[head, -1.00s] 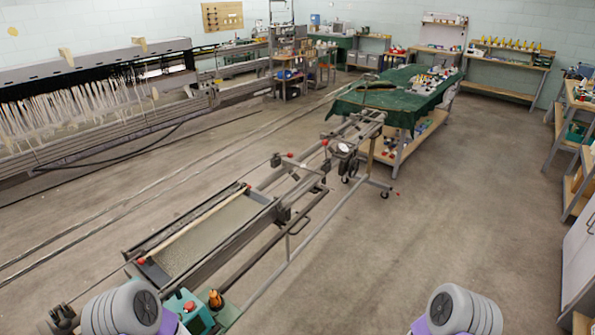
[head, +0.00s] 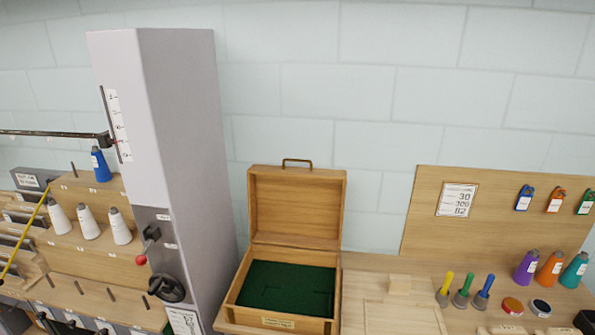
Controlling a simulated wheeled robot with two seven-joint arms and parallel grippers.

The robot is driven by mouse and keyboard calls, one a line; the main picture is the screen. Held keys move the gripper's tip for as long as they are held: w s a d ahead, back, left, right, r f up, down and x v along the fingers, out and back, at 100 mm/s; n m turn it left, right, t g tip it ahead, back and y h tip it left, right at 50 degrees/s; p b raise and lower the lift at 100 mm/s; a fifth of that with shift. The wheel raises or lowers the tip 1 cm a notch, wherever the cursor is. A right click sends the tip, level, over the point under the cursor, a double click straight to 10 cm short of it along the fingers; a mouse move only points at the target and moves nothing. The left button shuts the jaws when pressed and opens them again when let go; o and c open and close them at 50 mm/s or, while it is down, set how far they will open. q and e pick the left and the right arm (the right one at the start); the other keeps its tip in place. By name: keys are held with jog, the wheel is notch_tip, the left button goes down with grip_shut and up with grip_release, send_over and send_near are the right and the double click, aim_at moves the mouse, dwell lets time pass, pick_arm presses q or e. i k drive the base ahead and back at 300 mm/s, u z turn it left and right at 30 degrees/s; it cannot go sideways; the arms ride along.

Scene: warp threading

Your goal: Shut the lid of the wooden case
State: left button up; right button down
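The wooden case (head: 322,323) stands on a wooden bench against the tiled wall, in the lower middle of the head view. Its lid (head: 295,207) is raised upright at the back, with a brass handle (head: 297,161) on its top edge. The inside shows a dark green lining (head: 287,288), and a small label (head: 278,322) is on its front. Neither of my grippers is in view.
A tall grey column (head: 188,160) with a red-knobbed lever stands close left of the case. To the right are a wooden block (head: 399,284), coloured-handled tools (head: 462,290), thread cones (head: 549,269) and a wooden board (head: 490,215). White cones (head: 88,223) stand at left.

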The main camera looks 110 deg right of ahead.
aim_at(288, 206)
jog(key=z, duration=3.1)
jog(key=i, duration=0.4)
